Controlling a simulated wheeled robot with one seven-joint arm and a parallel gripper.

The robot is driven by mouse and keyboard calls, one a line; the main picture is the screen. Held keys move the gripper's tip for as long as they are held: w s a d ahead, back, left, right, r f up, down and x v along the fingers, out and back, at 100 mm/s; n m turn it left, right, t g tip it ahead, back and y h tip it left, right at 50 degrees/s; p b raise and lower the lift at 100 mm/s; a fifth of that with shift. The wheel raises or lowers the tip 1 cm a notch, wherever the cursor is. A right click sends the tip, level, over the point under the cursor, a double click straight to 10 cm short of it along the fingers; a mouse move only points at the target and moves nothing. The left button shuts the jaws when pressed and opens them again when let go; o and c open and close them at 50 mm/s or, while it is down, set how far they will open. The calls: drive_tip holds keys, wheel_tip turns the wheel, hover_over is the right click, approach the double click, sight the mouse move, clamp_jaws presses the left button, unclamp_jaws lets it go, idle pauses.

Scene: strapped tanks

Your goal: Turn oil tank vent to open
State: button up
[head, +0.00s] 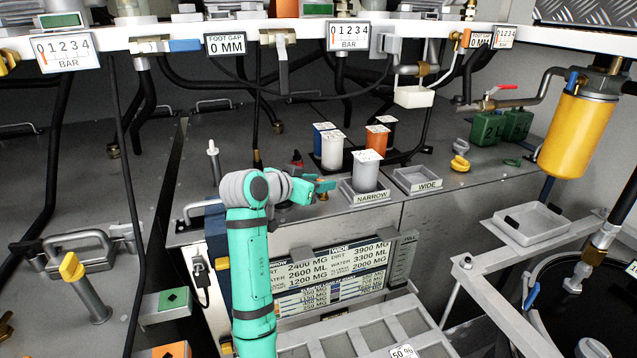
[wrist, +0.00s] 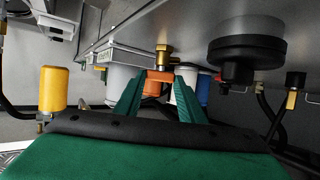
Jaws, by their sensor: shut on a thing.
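My gripper (head: 325,184) reaches over the counter beside the canisters, its jaws facing right in the head view. The handle lies across the line between the fingertips. In the head view the fitting (head: 324,196) is mostly hidden by my fingers, with a bit of brass below them. No label shows on it, so I cannot tell from marks which tank it serves or how far it is turned.
A white canister stands in the NARROW tray (head: 370,194), right of my gripper. The WIDE tray (head: 418,180) is empty. Other canisters stand behind. A round black cap (wrist: 247,50) is near my fingers in the wrist view. A yellow filter (head: 578,130) hangs at right.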

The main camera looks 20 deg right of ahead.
drive_tip(key=n+t+y, duration=0.1)
drive_tip(key=n, duration=0.1)
drive_tip(key=d+n+t+y, duration=0.1)
drive_tip(key=n+t+y, duration=0.1)
drive_tip(key=s+n+t+y, duration=0.1)
drive_tip(key=n+y, duration=0.1)
drive_tip(key=shift+d, duration=0.15)
drive_tip(key=n+y, duration=0.1)
drive_tip(key=y, duration=0.1)
drive_tip(key=n+t+y, duration=0.1)
drive_tip(key=n+y, duration=0.2)
drive_tip(key=y, duration=0.1)
drive_tip(key=shift+d+n, duration=0.3)
drive_tip(key=shift+n, duration=0.1)
drive_tip(key=shift+y, duration=0.3)
drive_tip(key=o, duration=1)
drive_tip(key=shift+o, duration=0.2)
drive_tip(key=v, duration=1)
drive_tip(key=shift+s, duration=0.4)
drive_tip(key=shift+w+a, duration=0.1)
drive_tip(key=shift+w, duration=0.05)
